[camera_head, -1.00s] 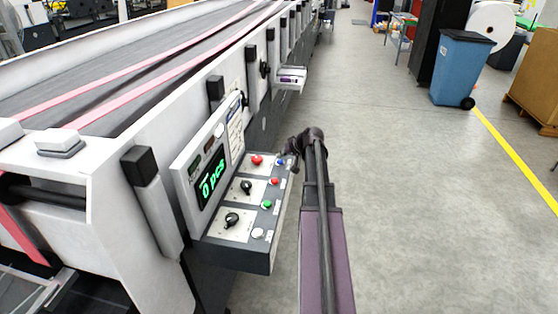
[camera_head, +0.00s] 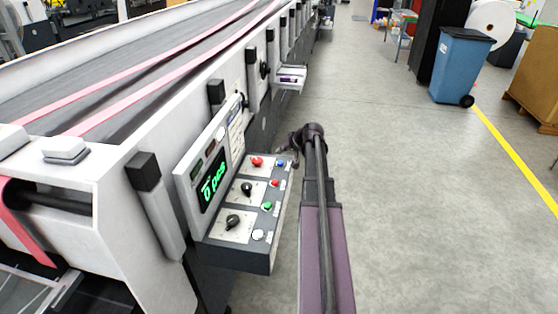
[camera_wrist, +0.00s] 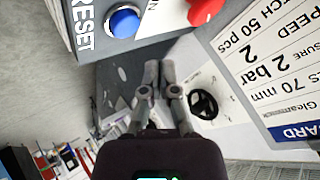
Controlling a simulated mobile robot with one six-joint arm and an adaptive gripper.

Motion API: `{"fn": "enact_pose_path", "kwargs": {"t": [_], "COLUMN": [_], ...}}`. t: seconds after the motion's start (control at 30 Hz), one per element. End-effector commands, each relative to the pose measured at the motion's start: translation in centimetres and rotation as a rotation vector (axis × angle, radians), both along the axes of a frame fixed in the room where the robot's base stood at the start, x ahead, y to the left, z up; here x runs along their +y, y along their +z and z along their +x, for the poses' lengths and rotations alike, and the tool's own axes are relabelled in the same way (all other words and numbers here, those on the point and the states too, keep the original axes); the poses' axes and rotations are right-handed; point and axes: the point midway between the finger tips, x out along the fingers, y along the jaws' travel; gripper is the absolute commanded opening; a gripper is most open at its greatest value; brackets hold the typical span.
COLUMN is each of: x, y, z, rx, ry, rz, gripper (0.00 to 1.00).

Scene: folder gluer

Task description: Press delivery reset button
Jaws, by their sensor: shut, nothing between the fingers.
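The blue button (camera_wrist: 123,22) sits on the grey control panel at the top of the wrist view, beside the printed word RESET. It also shows at the panel's far right corner in the head view (camera_head: 280,163). My gripper (camera_wrist: 159,68) is shut and empty. Its fingertips are apart from the blue button, below and to the right of it in the wrist view. In the head view my gripper (camera_head: 287,147) is small and dark, just beyond the panel's far right corner, partly hidden by my arm.
A red mushroom button (camera_wrist: 203,10) is close to the blue one. The control panel (camera_head: 218,255) also bears a red button (camera_head: 273,183), a green button (camera_head: 267,206), a white button (camera_head: 258,236) and two black knobs. Open floor (camera_head: 400,200) lies to the right.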

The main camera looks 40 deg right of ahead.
Motion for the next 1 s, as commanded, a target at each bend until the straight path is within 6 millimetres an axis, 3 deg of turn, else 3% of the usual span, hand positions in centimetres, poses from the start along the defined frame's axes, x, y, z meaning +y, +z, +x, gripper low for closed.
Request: {"fn": "enact_pose_path", "kwargs": {"t": [0.33, 1.0], "x": [0.0, 0.0], "y": [2.5, 2.6], "z": [0.0, 0.0], "rx": [0.000, 0.000], "ry": [0.000, 0.000], "rz": [0.000, 0.000], "gripper": [0.00, 0.00]}}
